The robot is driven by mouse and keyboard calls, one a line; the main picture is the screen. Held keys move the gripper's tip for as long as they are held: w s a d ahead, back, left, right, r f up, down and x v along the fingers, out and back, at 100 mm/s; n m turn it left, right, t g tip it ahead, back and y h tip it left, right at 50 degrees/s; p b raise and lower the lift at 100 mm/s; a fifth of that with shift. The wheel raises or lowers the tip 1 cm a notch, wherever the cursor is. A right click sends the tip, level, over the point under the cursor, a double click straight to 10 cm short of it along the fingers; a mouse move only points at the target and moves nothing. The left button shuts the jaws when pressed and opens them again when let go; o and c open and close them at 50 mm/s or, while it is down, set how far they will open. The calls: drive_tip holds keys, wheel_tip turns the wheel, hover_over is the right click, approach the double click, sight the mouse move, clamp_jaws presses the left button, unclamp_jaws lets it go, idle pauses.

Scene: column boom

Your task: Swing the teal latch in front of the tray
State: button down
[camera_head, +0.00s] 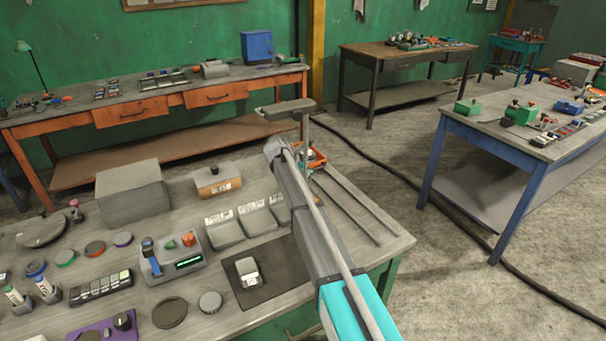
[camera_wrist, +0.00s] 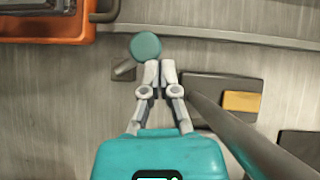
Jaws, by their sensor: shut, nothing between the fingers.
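The teal latch shows in the wrist view as a round teal knob (camera_wrist: 146,46), with a small dark grey block (camera_wrist: 124,69) at its lower left. My gripper (camera_wrist: 160,66) is shut and empty. Its fingertips are just below and right of the knob in the picture; I cannot tell whether they touch it. The orange tray (camera_wrist: 40,41) is at the upper left of the wrist view, apart from the knob. In the head view the tray (camera_head: 319,156) is partly hidden by my arm, and I cannot make out the latch or my fingers there.
A grey rod crosses the right of the wrist view. A dark block with a yellow label (camera_wrist: 242,101) lies right of my fingers. In the head view, grey sloped boxes (camera_head: 224,230) and a device with coloured knobs (camera_head: 172,258) stand left of my arm on the workbench.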

drive_tip(key=shift+a, duration=0.1)
idle(0.5)
drive_tip(key=a+y, duration=0.1)
drive_tip(key=a, duration=0.1)
drive_tip(key=s+a, duration=0.1)
drive_tip(key=a, duration=0.2)
drive_tip(key=a+n+t+y, duration=0.1)
drive_tip(key=a, duration=0.1)
drive_tip(key=shift+s+a+f+y, duration=0.25)
drive_tip(key=shift+a+f+y, duration=0.05)
drive_tip(key=shift+f, duration=0.05)
drive_tip(key=shift+s+a+r+y+p, duration=0.25)
drive_tip(key=shift+s+a+y+p, duration=0.15)
drive_tip(key=shift+s+a+p, duration=0.3)
drive_tip(key=s+d+r+m+g+y+p, duration=0.1)
drive_tip(key=s+d+r+m+p, duration=0.4)
drive_tip(key=s, duration=0.8)
drive_tip(key=s+d+r+m+g+y+p, duration=0.1)
drive_tip(key=s+d+r+m+p, duration=0.4)
drive_tip(key=s+m, duration=0.7)
drive_tip(key=s+d+r+m+g+y+p, duration=0.1)
drive_tip(key=s+d+r+m+g+p, duration=0.2)
drive_tip(key=s+d+r+m+p, duration=0.3)
drive_tip(key=s+d+m+p, duration=0.2)
drive_tip(key=s+d, duration=0.3)
drive_tip(key=s, duration=0.5)
drive_tip(key=shift+d+m+p, duration=0.2)
drive_tip(key=shift+m+p, duration=0.1)
drive_tip(key=shift+p, duration=0.05)
drive_tip(key=shift+w, duration=0.1)
